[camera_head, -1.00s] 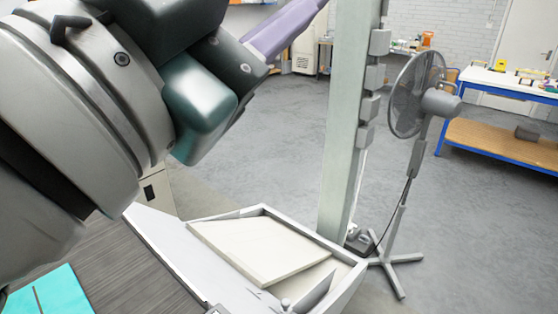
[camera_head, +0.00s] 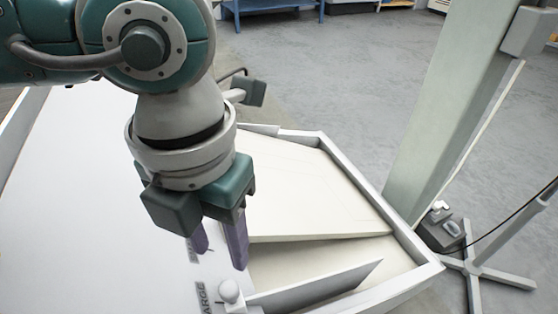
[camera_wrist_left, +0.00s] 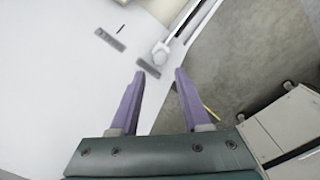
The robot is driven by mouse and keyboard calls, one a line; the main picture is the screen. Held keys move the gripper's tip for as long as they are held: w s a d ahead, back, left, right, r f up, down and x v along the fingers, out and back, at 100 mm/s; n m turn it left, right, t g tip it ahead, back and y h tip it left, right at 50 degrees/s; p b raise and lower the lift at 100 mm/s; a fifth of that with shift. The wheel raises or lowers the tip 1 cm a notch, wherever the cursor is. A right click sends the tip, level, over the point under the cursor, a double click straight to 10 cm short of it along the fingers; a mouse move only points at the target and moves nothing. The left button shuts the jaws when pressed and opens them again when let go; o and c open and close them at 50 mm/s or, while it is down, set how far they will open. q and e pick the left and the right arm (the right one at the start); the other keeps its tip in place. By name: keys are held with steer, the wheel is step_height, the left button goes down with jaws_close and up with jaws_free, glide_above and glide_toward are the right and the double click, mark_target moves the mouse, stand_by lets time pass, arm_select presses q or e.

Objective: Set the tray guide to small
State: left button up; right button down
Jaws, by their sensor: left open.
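The tray guide is a thin grey plate (camera_head: 318,288) with a round white knob (camera_head: 229,291) at its left end. The knob sits beside the label LARGE (camera_head: 202,298). A second label, partly hidden by my fingers, starts with S (camera_head: 192,250) farther back. My left gripper (camera_head: 220,259) points down, open and empty, its purple fingers just behind the knob in the head view. My right gripper is not in view.
The guide stands in a pale tray with a raised rim (camera_head: 412,245), where a slanted cream board (camera_head: 300,190) lies. A pale post (camera_head: 455,110) rises behind the tray at the right. A stand base (camera_head: 480,270) is on the floor beyond.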

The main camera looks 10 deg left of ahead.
mark_target(228, 286)
arm_select(q)
steer(key=f, duration=0.3)
steer(key=f+b, duration=0.1)
steer(key=f, duration=0.1)
steer(key=f+b, duration=0.1)
steer(key=f, duration=0.2)
steer(key=shift+s+a+f, duration=0.1)
steer(key=shift+s+f, duration=0.2)
steer(key=shift+f, duration=0.4)
jaws_close()
steer(key=shift+w, duration=0.1)
stand_by(0.6)
